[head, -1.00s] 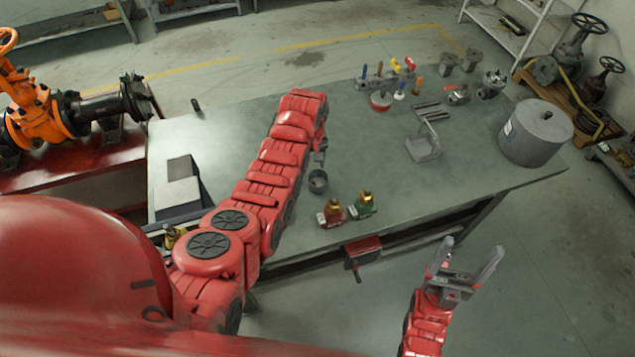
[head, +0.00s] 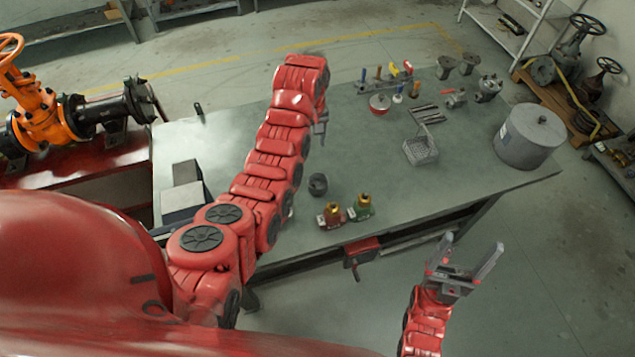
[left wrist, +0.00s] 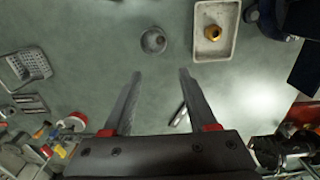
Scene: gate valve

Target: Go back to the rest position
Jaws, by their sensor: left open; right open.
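My left arm reaches over the grey workbench (head: 400,205) in the head view. Only a sliver of its gripper (head: 321,126) shows there, as the arm covers the rest. In the left wrist view my left gripper (left wrist: 160,74) has its two fingers apart, with nothing between them. A small grey cup-like ring (head: 318,184) stands on the bench, apart from the fingers; it also shows in the left wrist view (left wrist: 153,41). My right gripper (head: 473,246) is open and empty, in front of the bench's near edge.
A mesh basket (head: 420,151), tool rack (head: 390,83) and grey cylinder (head: 530,136) are further right. The left wrist view shows a tray (left wrist: 228,48) holding a brass part. An orange valve (head: 40,105) stands left.

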